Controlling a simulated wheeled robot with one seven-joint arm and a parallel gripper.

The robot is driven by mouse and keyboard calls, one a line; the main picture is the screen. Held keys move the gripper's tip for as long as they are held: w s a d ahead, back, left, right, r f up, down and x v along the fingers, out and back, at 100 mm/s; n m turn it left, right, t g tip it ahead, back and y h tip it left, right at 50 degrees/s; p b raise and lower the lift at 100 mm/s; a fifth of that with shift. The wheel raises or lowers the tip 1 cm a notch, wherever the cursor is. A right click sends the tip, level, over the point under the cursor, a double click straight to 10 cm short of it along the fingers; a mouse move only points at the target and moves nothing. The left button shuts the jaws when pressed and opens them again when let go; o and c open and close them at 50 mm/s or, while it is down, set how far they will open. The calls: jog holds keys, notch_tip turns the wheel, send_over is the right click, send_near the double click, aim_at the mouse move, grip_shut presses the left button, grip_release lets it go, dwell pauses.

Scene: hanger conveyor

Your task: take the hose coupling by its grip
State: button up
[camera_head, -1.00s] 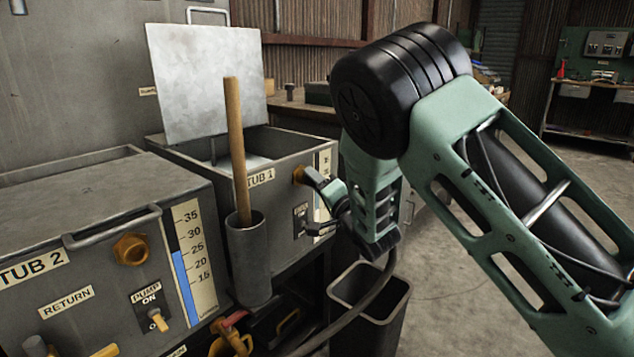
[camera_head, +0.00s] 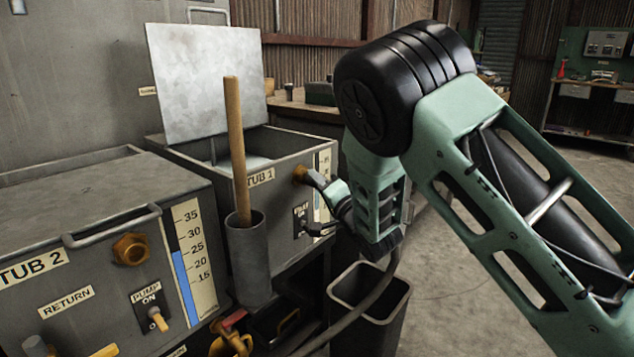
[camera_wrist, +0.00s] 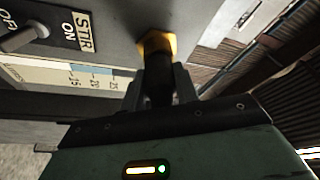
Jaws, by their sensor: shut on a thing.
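The hose coupling is a dark piece (camera_wrist: 158,86) between my fingers in the wrist view, against a yellow-brass fitting (camera_wrist: 157,45) on the front of Tub 1. In the head view the brass fitting (camera_head: 300,174) shows at the upper right of Tub 1's front. My gripper (camera_head: 318,180) reaches it from the right, and it also shows in the wrist view (camera_wrist: 160,75). It is shut on the coupling. The grip is mostly hidden by the fingers. A dark hose (camera_head: 372,297) hangs down below my wrist.
Tub 1 (camera_head: 283,215) has its lid (camera_head: 208,85) raised. A wooden-handled tool (camera_head: 236,150) stands in a grey holder (camera_head: 249,265). Tub 2 (camera_head: 80,240) with a free brass port (camera_head: 130,249) is at left. A dark bin (camera_head: 372,310) stands below my arm. The floor at right is clear.

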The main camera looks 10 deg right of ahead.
jog(key=shift+s+d, duration=0.6)
jog(key=shift+s, duration=0.2)
jog(key=shift+s+d, duration=0.55)
jog(key=shift+s, duration=0.25)
